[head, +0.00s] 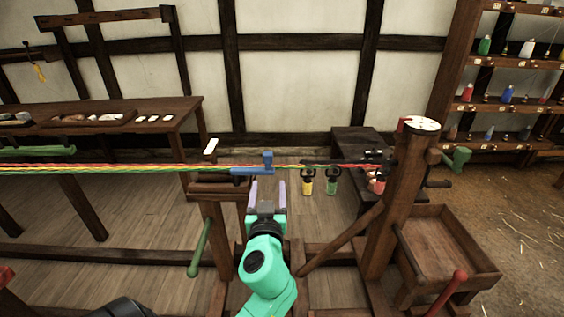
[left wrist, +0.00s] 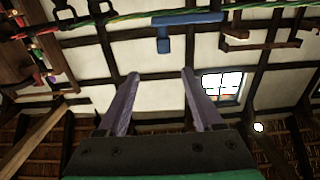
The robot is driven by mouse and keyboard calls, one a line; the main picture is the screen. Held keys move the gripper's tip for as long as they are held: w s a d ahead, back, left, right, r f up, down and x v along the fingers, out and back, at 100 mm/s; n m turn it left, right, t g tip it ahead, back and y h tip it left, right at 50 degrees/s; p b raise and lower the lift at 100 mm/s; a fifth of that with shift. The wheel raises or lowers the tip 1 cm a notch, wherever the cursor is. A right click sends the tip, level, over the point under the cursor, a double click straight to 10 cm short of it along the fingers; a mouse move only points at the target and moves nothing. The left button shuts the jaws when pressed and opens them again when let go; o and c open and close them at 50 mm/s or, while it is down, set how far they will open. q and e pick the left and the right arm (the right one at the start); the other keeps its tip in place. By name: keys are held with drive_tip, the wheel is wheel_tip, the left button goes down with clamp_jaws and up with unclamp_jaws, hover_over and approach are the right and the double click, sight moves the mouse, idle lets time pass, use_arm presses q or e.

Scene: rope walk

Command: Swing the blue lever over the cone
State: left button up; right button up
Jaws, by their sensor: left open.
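The blue lever (head: 267,164) sits at the multicoloured rope strands (head: 130,168), above a wooden post; its long bar lies along the rope and a short end sticks out. It also shows in the left wrist view (left wrist: 190,18), beyond the fingertips. My left gripper (head: 267,184) is open and empty, its two pale purple fingers pointing toward the lever from just below, with a visible gap in the left wrist view. I cannot make out the cone clearly; it may be hidden by the lever and rope. My right gripper is not in view.
A wooden post (head: 399,200) with a white round top stands to the right, beside an open wooden box (head: 440,248). A green handle (head: 199,248) hangs left of my arm. A red handle (head: 447,293) is at lower right.

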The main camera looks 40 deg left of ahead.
use_arm(q)
drive_tip(key=p, duration=0.2)
approach(268, 160)
drive_tip(key=w+a+r, duration=0.1)
drive_tip(key=a, duration=0.1)
drive_tip(key=x, duration=0.2)
drive_tip(key=p+x, duration=0.1)
drive_tip(key=x, duration=0.2)
drive_tip(key=p+x, duration=0.1)
drive_tip(key=x, duration=0.1)
drive_tip(key=shift+w+d+f, duration=0.3)
drive_tip(key=shift+w, duration=0.15)
drive_tip(key=shift+w+a+f, duration=0.1)
drive_tip(key=shift+w+a, duration=0.1)
drive_tip(key=shift+a, duration=0.1)
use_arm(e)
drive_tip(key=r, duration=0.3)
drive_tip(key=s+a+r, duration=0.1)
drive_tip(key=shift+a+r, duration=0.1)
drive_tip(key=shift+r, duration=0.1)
use_arm(q)
drive_tip(key=shift+d, duration=0.1)
drive_tip(key=shift+c, duration=0.3)
clamp_jaws()
